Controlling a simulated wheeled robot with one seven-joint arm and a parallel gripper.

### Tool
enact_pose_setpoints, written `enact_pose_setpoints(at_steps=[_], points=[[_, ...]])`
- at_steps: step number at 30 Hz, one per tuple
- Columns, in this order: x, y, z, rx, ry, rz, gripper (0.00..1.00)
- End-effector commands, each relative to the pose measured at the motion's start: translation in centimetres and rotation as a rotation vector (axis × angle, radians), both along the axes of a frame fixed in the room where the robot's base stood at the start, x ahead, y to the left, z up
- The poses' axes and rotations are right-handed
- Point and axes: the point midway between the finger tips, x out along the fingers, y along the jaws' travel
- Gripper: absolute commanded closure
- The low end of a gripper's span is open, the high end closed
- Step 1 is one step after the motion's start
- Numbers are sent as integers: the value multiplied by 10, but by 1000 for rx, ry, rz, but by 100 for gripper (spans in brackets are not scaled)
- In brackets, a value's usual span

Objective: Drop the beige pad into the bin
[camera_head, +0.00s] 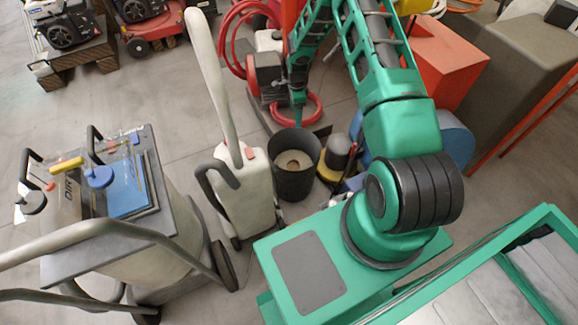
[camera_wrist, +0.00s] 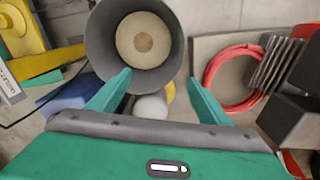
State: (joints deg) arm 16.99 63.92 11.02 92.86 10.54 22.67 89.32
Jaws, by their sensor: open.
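The bin (camera_head: 294,187) is a dark grey round bucket standing on the floor in the head view. The beige pad (camera_head: 294,159) is a pale disc inside it, on or near the bottom. In the wrist view the bin (camera_wrist: 103,45) is at the top, and the round pad (camera_wrist: 126,37) shows inside with a browner centre. My green gripper (camera_head: 298,113) is just behind the bin in the head view. In the wrist view my gripper (camera_wrist: 160,80) has its two fingers spread apart with nothing between them, near the bin's rim.
A pale upright machine (camera_head: 247,185) stands left of the bin. A red hose (camera_head: 300,108) coils on the floor behind it. A yellow and black object (camera_head: 336,158) is close on its right. A grey wheeled cart (camera_head: 110,225) stands at left. Floor between machines is bare.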

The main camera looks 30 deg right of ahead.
Motion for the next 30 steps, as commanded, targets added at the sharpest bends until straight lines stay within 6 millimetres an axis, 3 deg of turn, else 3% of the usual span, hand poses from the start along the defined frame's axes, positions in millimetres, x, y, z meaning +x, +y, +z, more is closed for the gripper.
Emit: enact_pose_setpoints(at_steps=[7,26,30], points=[[1,0,33,0,-1,0,28],[1,0,42,-1,-1,3,28],[2,3,64,-8,-14,60,28]])
